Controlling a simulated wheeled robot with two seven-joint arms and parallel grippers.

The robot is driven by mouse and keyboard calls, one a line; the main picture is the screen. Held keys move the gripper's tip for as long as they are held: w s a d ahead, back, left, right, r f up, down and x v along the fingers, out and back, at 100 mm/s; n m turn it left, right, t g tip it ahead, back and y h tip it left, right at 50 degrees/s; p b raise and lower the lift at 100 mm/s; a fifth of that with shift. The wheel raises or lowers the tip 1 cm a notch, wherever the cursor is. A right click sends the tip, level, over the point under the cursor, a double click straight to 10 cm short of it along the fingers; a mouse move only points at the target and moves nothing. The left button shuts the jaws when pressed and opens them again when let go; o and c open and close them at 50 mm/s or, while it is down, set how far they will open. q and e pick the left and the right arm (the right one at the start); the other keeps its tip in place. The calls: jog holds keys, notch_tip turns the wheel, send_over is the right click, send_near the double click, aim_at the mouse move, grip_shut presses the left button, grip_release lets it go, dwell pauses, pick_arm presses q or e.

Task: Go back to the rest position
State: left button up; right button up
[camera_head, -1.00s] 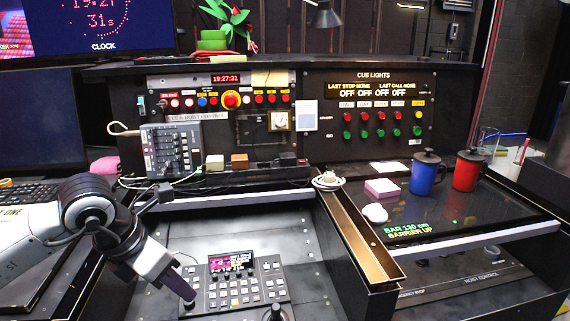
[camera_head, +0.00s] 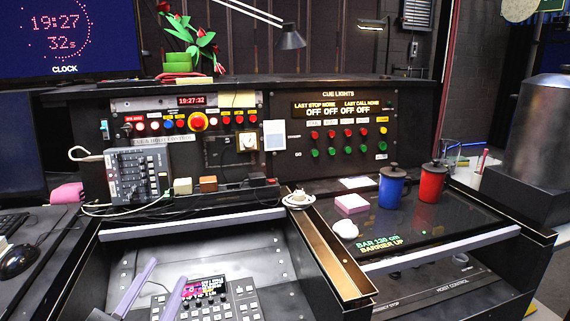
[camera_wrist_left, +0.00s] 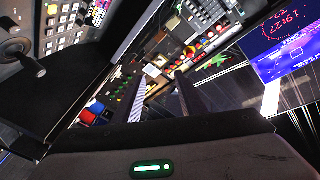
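My left gripper (camera_head: 154,288) shows at the bottom left of the head view. Only its two pale purple fingers are in sight. They stand apart with a gap between them, and nothing is held. They are in front of the lower desk panel, beside the small console (camera_head: 205,290) with a lit screen. The rest of the left arm is out of the head view. My right gripper is not in view. The cue lights panel (camera_head: 345,95) with its red and green buttons stands upright at the back.
A blue mug (camera_head: 391,190) and a red mug (camera_head: 431,185) stand on the dark desk top at the right. A pink block (camera_head: 351,204) and a white round object (camera_head: 345,229) lie near them. A grey fader box (camera_head: 141,176) is at the left.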

pick_arm(q)
jog(key=s+a+f+n+g+y, duration=0.15)
jog(key=s+f+g, duration=0.25)
jog(key=f, duration=0.4)
jog(key=s+a+f+n+g+y, duration=0.1)
jog(key=s+a+f+n+g, duration=0.3)
jog(key=f, duration=0.5)
jog(key=s+d+f+g+h, duration=0.1)
jog(key=s+d+f+g, duration=0.15)
jog(key=s+f, duration=0.4)
jog(key=s+d+f+g+h, duration=0.1)
jog(key=s+f+g, duration=0.25)
jog(key=s, duration=0.65)
jog(key=w+d+f+t+h, duration=0.2)
jog(key=w+d+f+t, duration=0.2)
jog(key=f, duration=0.5)
jog(key=d+p, duration=0.1)
jog(key=d, duration=0.1)
jog(key=shift+w+d, duration=0.2)
jog(key=shift+d, duration=0.1)
jog(key=shift+n+h, duration=0.25)
